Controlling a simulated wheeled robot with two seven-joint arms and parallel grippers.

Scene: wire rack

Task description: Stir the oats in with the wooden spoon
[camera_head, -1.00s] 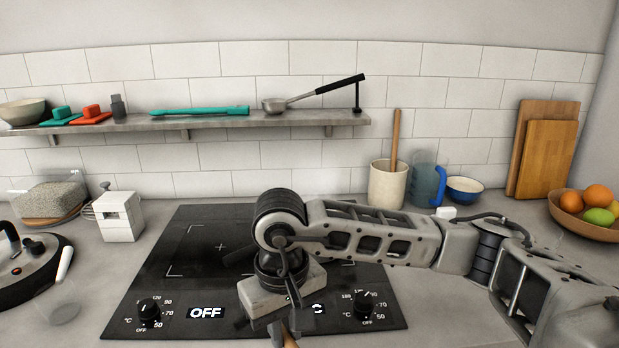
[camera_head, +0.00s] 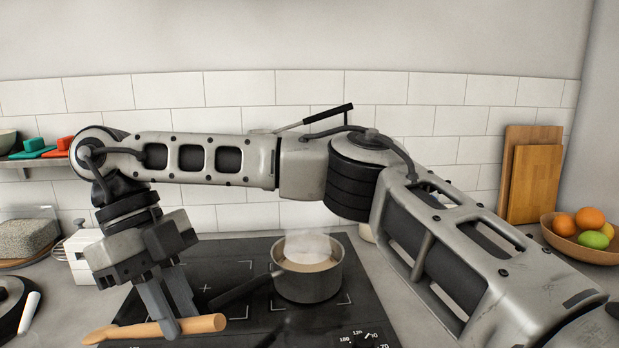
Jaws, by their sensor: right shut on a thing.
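My right gripper (camera_head: 172,312), whose arm crosses the view from the right, is shut on the wooden spoon (camera_head: 203,324). The spoon lies roughly level across the jaws, above the front left part of the cooktop. Its thicker end points right and its thinner end left. A grey saucepan (camera_head: 309,285) stands on the cooktop to the right of the gripper, its dark handle pointing down and left. Pale steam and tan contents show inside it; I cannot make out separate oats. The spoon is outside the pot. My left gripper is not in view.
The black cooktop (camera_head: 235,262) lies under the gripper. A fruit bowl (camera_head: 575,240) and cutting boards (camera_head: 536,180) stand at the right. My arm hides much of the shelf.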

